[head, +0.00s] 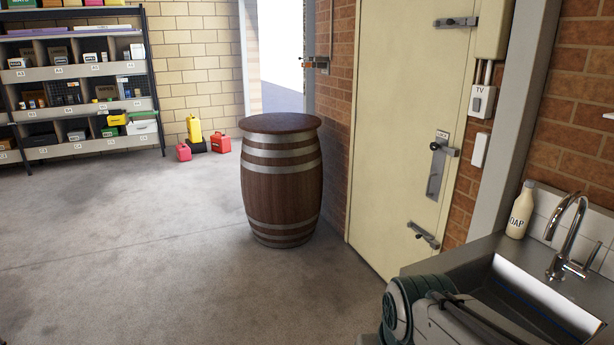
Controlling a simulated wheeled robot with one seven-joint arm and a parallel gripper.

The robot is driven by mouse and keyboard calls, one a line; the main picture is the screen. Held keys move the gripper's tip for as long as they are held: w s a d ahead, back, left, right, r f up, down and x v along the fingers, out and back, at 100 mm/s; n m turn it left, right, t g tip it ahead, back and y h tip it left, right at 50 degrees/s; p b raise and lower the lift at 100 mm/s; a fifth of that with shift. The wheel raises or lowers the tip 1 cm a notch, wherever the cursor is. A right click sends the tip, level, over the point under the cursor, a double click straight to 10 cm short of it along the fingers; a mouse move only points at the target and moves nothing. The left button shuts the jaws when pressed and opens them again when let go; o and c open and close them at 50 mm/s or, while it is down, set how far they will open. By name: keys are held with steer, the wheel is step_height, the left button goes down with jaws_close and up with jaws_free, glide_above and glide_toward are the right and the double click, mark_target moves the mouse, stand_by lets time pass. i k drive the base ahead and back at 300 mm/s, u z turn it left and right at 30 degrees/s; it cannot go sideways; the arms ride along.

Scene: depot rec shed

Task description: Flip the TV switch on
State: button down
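The TV switch (481,102) is a pale box with a grey rocker and a "TV" label above it. It is fixed to the brick wall at the upper right, just right of the cream door. Conduits run up from it to a larger beige box (493,30). I cannot tell from here which way the rocker is tilted. Part of my arm shows at the bottom right, in front of the sink and well below the switch. My gripper is not in view.
A plain white plate (480,150) sits below the switch. A sink (540,297) with a tap (568,238) and a soap bottle (521,210) stands at the right. A barrel (282,180) stands left of the door (398,130). The floor at left is clear.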

mark_target(476, 102)
steer(key=u, duration=0.35)
steer(key=i, duration=3.05)
steer(key=z, duration=1.7)
steer(key=i, duration=0.85)
steer(key=z, duration=0.55)
